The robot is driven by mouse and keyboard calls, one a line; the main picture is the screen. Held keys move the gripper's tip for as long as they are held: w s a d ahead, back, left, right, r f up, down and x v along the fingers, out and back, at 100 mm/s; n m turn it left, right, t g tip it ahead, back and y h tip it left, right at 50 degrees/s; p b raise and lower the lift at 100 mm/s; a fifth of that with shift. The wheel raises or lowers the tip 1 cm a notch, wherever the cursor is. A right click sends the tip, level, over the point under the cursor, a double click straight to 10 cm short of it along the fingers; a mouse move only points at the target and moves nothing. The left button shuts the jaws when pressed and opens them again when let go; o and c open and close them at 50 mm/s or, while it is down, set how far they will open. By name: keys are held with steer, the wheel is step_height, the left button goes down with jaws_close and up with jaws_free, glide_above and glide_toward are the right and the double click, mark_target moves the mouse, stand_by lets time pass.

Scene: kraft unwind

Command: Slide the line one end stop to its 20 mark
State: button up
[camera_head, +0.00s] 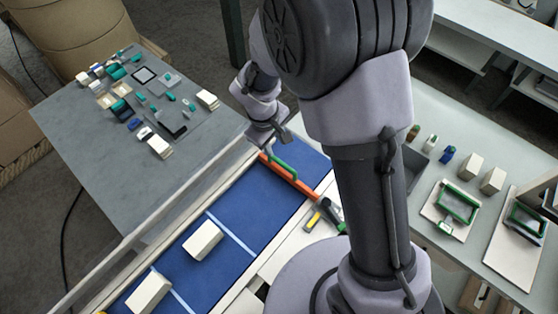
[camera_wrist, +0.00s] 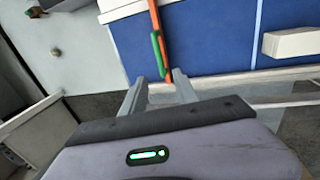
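The end stop is an orange bar (camera_head: 300,184) lying across the blue belt (camera_head: 245,205), with a green handle (camera_head: 284,168) on it. In the wrist view the orange bar (camera_wrist: 154,18) and the green handle (camera_wrist: 158,54) are just beyond my fingertips. My gripper (camera_wrist: 160,77) is open, with nothing held between its two grey fingers. In the head view my gripper (camera_head: 270,138) is above the far edge of the belt, by the bar's far end. I cannot read any 20 mark.
White cartons (camera_head: 203,241) (camera_head: 149,293) sit on the belt near pale cross lines. A yellow-and-black tool (camera_head: 325,215) lies by the bar's near end. A grey table with small parts (camera_head: 100,150) is at left; a bench with green-framed trays (camera_head: 458,203) is at right.

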mark_target(282, 164)
steer(key=d+f, duration=0.1)
steer(key=f, duration=0.3)
steer(key=w+f, duration=0.1)
steer(key=f, duration=0.4)
steer(key=w+d+f+b, duration=0.1)
steer(key=f, duration=0.4)
steer(key=shift+d+f, duration=0.25)
steer(key=shift+d, duration=0.05)
steer(key=shift+a, duration=0.1)
steer(key=shift+c, duration=0.3)
steer(key=c, duration=0.7)
jaws_close()
steer(key=shift+a, duration=0.1)
